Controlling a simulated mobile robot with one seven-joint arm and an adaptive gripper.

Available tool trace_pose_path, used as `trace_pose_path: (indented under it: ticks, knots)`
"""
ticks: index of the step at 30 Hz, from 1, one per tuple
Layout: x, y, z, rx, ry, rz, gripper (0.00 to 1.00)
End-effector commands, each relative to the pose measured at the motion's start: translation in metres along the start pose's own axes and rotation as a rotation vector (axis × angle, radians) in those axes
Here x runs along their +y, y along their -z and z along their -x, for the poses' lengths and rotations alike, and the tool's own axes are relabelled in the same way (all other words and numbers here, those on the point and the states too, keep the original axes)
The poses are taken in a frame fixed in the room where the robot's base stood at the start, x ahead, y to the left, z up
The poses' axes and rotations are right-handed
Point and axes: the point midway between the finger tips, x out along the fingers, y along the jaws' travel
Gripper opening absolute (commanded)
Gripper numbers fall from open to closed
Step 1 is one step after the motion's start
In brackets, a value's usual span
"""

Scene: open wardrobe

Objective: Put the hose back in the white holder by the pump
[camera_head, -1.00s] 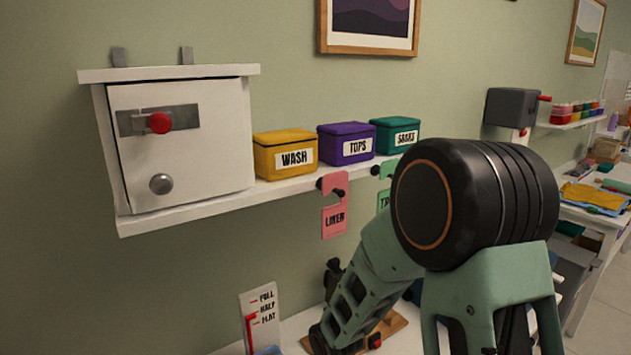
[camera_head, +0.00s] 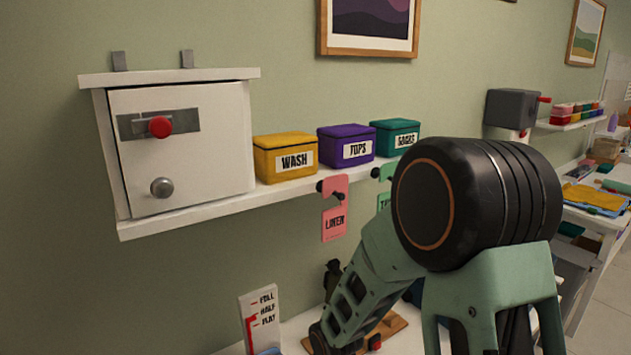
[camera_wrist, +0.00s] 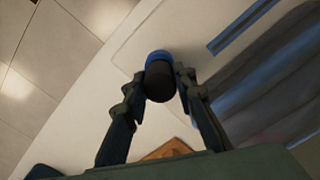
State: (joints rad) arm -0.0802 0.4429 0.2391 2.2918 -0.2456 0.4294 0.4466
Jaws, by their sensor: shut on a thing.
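My gripper (camera_wrist: 163,74) shows in the wrist view, shut on a dark cylindrical piece with a blue collar (camera_wrist: 160,86), which looks like the hose end. It is held over a white tabletop (camera_wrist: 85,100). The rest of the hose cannot be made out. In the head view my arm hides most of the work area. A dark upright thing, possibly part of the pump (camera_head: 332,275), stands behind my arm near a wooden board (camera_head: 392,326). A white upright panel marked FULL, HALF, FLAT (camera_head: 262,315) stands left of it. I cannot make out the white holder for certain.
A grey sheet or bag with blue strips (camera_wrist: 270,85) lies at the right of the wrist view. Above the table, a wall shelf (camera_head: 215,208) holds a white cabinet (camera_head: 190,155) and yellow, purple and teal boxes. A pink tag (camera_head: 335,215) hangs beneath it.

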Motion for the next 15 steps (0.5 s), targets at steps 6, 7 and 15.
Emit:
trace_pose_path:
  ticks: [6, 7, 15]
  knots:
    - [0.0, 0.0001, 0.0055, 0.0, 0.0, 0.0, 0.0]
    - [0.0, 0.0001, 0.006, 0.0, 0.0, 0.0, 0.0]
    - [0.0, 0.0001, 0.0107, 0.0, 0.0, 0.0, 0.0]
